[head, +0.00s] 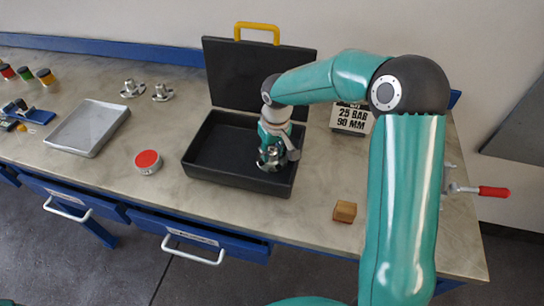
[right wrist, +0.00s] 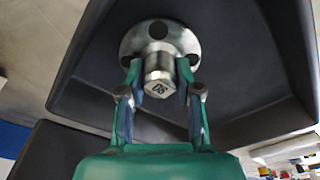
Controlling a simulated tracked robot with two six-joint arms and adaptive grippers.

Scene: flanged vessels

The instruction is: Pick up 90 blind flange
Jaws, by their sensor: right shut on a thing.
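The 90 blind flange (right wrist: 158,40) is a silvery disc with bolt holes and a hexagonal stub marked with what reads as 90 upside down. My right gripper (right wrist: 158,82) is shut on that stub, one finger on each side. In the head view my right gripper (head: 270,150) points down over the open black case (head: 190,162), with the metal flange (head: 271,161) at its fingertips. I cannot tell whether the flange touches the case floor. My left gripper is not in view.
The case lid with its yellow handle (head: 257,28) stands open behind. Two other flanges (head: 132,88) (head: 162,92) stand at the back left. A grey tray (head: 88,128), a red-topped tin (head: 148,161), a wooden block (head: 344,211) and a "25 BAR 90 MM" sign (head: 352,118) are on the bench.

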